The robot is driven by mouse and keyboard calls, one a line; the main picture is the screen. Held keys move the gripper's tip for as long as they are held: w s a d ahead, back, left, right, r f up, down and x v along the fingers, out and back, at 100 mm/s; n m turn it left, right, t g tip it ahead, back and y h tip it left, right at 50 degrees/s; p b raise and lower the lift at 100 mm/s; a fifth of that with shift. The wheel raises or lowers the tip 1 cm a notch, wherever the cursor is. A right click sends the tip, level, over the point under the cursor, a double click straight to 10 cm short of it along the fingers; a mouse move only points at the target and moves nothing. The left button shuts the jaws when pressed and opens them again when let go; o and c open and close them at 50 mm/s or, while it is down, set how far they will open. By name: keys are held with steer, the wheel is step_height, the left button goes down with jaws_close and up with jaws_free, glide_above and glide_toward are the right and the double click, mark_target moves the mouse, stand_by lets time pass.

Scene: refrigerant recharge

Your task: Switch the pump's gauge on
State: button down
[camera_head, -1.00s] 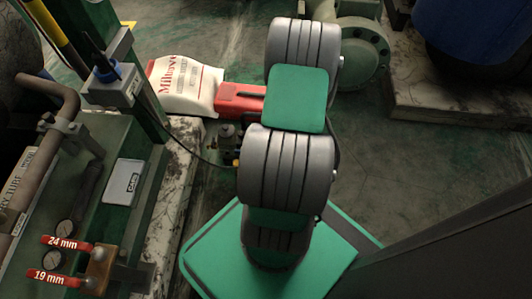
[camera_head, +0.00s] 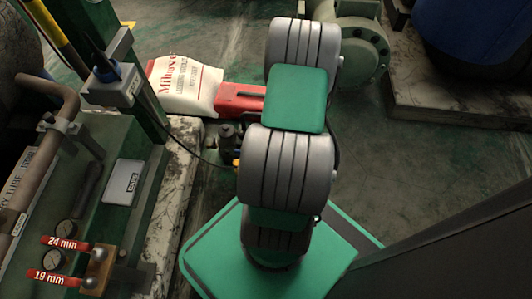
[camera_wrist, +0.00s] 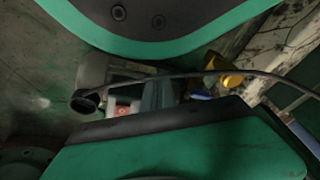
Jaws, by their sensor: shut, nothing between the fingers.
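The pump, a small dark machine with a yellow fitting, shows in the head view (camera_head: 229,141), partly hidden behind my arm. In the wrist view its grey body (camera_wrist: 105,73) lies between two green and black parts that cover much of the picture. A black round opening or cap (camera_wrist: 86,101), a small red part (camera_wrist: 123,110) and a yellow fitting (camera_wrist: 223,70) show on or beside it. I cannot make out the gauge or its switch clearly. My gripper's fingers do not show in either view; my arm hides that area in the head view.
A dark hose (camera_wrist: 190,76) crosses the pump area. A white bag (camera_head: 184,85) and a red object (camera_head: 240,98) lie beyond the pump. The green bench (camera_head: 90,185) with red-handled levers (camera_head: 65,243) stands at the left. Floor to the right (camera_head: 370,160) is clear.

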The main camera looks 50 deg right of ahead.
stand_by(0.3)
steer(key=shift+w+d+f, duration=0.2)
steer(key=shift+d+f, duration=0.05)
steer(key=shift+w+d+f, duration=0.2)
steer(key=shift+d, duration=0.05)
stand_by(0.7)
steer(key=shift+r, duration=0.1)
steer(key=shift+s+a+r+p, duration=0.4)
steer(key=shift+a+p, duration=0.1)
steer(key=shift+p, duration=0.15)
steer(key=shift+s+a+r+p, duration=0.7)
steer(key=shift+a+p, duration=0.15)
steer(key=shift+p, duration=0.15)
steer(key=shift+s+a+r+p, duration=0.65)
steer(key=shift+a+p, duration=0.15)
steer(key=shift+p, duration=0.2)
steer(key=shift+r, duration=0.1)
